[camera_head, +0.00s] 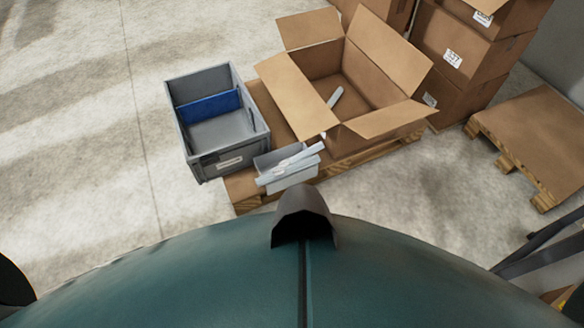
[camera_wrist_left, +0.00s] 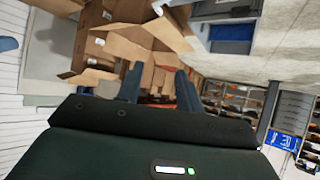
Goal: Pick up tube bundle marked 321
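Pale, whitish-blue tube bundles (camera_head: 290,161) lie across the top of a small light-grey bin (camera_head: 289,180) at the front of a pallet in the head view. No number can be read on them. Another pale stick-like piece (camera_head: 335,97) lies in the open cardboard box (camera_head: 378,75). My left gripper (camera_wrist_left: 159,88) shows in the left wrist view with its two dark fingers apart and nothing between them. It is not seen in the head view. My right gripper is not in view.
A grey crate (camera_head: 258,133) with a blue divider (camera_head: 210,107) stands left of the cardboard box. The wooden pallet (camera_head: 245,190) lies under the box. The concrete floor at left is clear.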

